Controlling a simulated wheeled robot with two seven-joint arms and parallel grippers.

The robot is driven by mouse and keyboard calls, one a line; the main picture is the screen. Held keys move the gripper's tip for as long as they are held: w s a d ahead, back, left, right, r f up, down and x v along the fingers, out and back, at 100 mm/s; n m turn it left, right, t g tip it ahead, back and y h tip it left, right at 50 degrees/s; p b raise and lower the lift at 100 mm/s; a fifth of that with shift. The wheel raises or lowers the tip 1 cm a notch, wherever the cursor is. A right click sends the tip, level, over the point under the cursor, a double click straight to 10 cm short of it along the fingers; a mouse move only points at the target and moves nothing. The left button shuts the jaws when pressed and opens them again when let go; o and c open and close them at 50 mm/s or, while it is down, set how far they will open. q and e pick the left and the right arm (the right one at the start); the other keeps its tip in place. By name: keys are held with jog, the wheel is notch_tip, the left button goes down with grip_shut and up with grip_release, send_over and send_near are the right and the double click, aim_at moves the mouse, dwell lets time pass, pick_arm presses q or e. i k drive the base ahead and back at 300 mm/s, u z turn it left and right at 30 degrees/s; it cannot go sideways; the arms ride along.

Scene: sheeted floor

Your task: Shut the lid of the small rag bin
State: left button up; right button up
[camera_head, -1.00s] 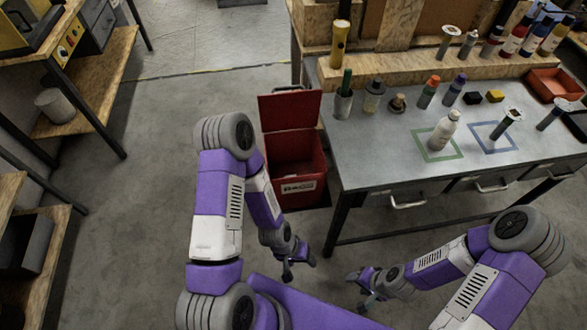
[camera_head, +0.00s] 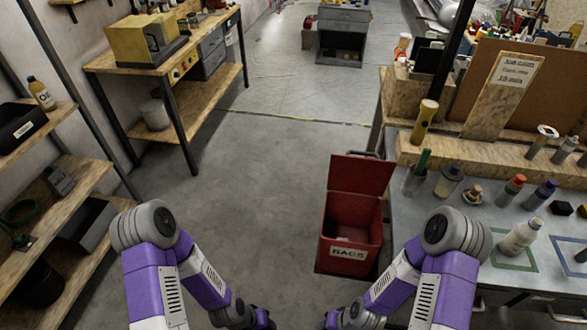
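The red rag bin (camera_head: 332,222) stands on the floor beside the workbench, right of the picture's middle, with a white RAGS label on its front. Its lid (camera_head: 361,174) is open and stands up at the back, leaving the bin's dark inside showing. My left gripper (camera_head: 264,320) is at the bottom edge, left of the bin and nearer to me, largely cut off. My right gripper (camera_head: 331,321) is also at the bottom edge, in front of the bin and apart from it. The fingers of both are too cut off to read.
The workbench (camera_head: 450,225) with bottles and cans stands right of the bin. A wooden shelf rack (camera_head: 85,185) is at the left and a wooden bench (camera_head: 195,120) at the far left. The floor (camera_head: 250,190) left of the bin is clear.

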aim_at(347, 174)
jog(key=u, duration=0.6)
jog(key=i, duration=3.25)
jog(key=z, duration=4.3)
jog(key=i, duration=0.5)
jog(key=z, duration=0.1)
